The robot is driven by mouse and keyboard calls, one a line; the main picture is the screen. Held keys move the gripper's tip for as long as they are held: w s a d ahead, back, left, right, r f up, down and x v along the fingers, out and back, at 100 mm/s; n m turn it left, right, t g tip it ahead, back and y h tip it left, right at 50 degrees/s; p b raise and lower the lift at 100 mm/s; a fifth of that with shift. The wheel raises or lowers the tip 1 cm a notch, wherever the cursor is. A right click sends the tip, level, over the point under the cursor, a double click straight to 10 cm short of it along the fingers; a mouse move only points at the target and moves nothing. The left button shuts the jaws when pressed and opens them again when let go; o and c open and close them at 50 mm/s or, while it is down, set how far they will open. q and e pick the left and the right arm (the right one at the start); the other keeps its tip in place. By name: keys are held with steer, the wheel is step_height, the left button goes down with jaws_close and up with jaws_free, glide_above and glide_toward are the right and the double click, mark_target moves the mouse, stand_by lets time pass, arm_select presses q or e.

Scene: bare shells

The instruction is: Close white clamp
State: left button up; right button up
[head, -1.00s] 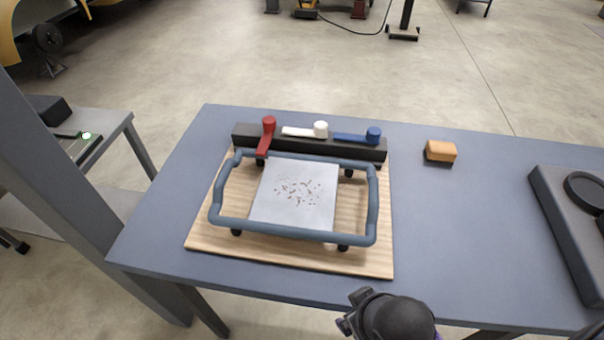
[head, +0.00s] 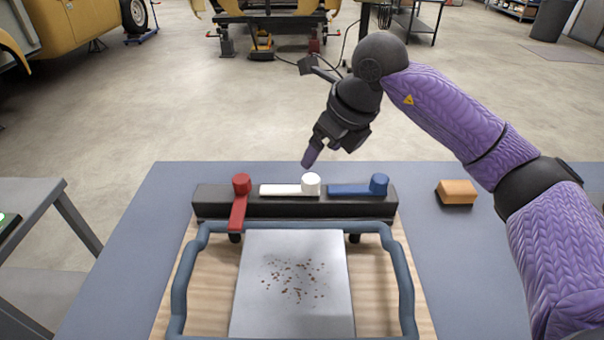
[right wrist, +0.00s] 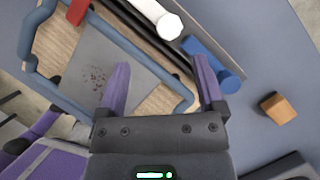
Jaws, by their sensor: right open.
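The white clamp (head: 289,189) is a flat lever with a round knob at its right end. It lies sideways along the black bar (head: 260,209), between the red clamp (head: 239,203) and the blue clamp (head: 359,187). The red lever points toward me; the blue one lies sideways. My right gripper (head: 308,160) hangs just above and behind the white knob, pointing down, seemingly apart from it. In the right wrist view its two purple fingers are spread and empty, and the white clamp (right wrist: 158,18) shows beyond them. My left gripper is not in view.
A grey plate with brown specks (head: 292,285) lies on a wooden board (head: 205,268), inside a blue-grey tubular frame (head: 181,285). An orange block with a dark base (head: 457,191) sits to the right on the blue table (head: 455,250). The table right of the board is otherwise clear.

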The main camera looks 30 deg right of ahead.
mark_target(312, 179)
steer(key=shift+h, duration=0.3)
steer(key=b+x, duration=0.1)
steer(key=x, duration=0.2)
steer(key=b+x, duration=0.1)
steer(key=x, duration=0.2)
steer(key=d+b+x, duration=0.1)
steer(key=x, duration=0.2)
steer(key=shift+s, duration=0.2)
steer(key=shift+w+a+f, duration=0.1)
steer(key=shift+w+f, duration=0.05)
steer(key=shift+f, duration=0.15)
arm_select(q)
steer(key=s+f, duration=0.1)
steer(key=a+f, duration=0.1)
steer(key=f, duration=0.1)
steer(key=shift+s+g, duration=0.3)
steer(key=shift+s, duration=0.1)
arm_select(e)
steer(key=c, duration=0.7)
jaws_close()
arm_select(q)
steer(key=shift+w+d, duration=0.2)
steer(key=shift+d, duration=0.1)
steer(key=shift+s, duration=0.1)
